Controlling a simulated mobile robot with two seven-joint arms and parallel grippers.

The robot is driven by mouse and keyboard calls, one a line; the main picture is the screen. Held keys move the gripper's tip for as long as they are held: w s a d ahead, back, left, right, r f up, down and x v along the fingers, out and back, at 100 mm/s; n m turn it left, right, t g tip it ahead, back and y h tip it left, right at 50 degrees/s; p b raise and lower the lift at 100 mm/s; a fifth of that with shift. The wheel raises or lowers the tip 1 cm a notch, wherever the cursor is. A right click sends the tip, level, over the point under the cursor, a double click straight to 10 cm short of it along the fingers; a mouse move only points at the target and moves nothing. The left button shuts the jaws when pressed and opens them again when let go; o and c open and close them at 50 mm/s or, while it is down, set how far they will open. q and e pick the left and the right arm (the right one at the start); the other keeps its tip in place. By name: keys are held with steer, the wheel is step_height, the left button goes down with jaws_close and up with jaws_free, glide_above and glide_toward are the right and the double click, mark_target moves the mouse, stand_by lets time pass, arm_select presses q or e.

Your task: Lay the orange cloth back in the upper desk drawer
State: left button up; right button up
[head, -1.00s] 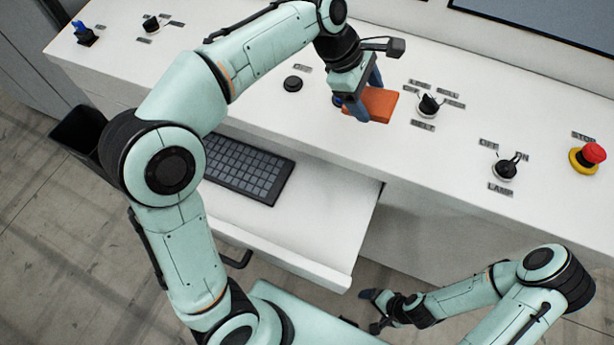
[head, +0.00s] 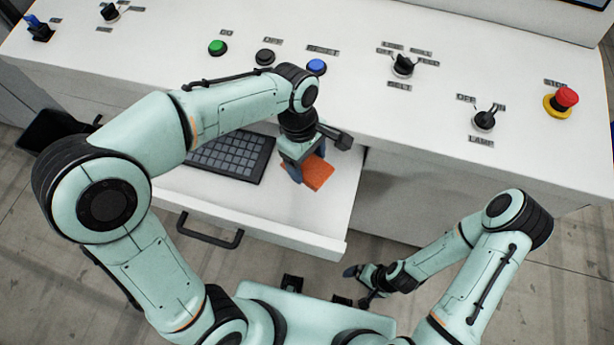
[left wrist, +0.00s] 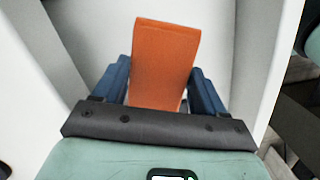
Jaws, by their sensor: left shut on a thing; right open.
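The orange cloth (head: 318,173) is a flat folded rectangle held in my left gripper (head: 301,171). In the left wrist view the cloth (left wrist: 165,55) stands out between the two blue fingers, which are shut on it. In the head view it is over the open white upper drawer (head: 285,232), right of the keyboard. I cannot tell whether the cloth touches the drawer floor. My right gripper (head: 357,286) is open and empty, low in front of the drawer's right corner.
A black keyboard (head: 228,157) lies in the drawer, partly hidden by my left arm. The desk top (head: 350,95) above carries a green button (head: 217,47), a blue button (head: 316,67), black knobs and a red stop button (head: 566,98). A dark bin (head: 50,130) stands at the left.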

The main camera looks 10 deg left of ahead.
mark_target(307, 176)
arm_select(q)
step_height(307, 176, down, 8)
steer(key=shift+w+r+b, duration=0.1)
steer(key=shift+b, duration=0.25)
arm_select(e)
steer(key=shift+s+f, duration=0.4)
steer(key=shift+f, duration=0.15)
arm_select(q)
steer(key=o, duration=1)
arm_select(e)
steer(key=shift+f, duration=0.1)
arm_select(q)
steer(key=r, duration=0.3)
steer(key=a+r+p, duration=0.1)
steer(key=r, duration=0.3)
steer(key=w+r, duration=0.1)
steer(key=r, duration=0.2)
steer(key=shift+a+r, duration=0.15)
steer(key=shift+r, duration=0.15)
steer(key=shift+s+a+r+p, duration=0.1)
steer(key=shift+r+p, duration=0.2)
steer(key=shift+r, duration=0.35)
arm_select(e)
steer(key=shift+w+r, duration=0.9)
steer(key=shift+r, duration=0.25)
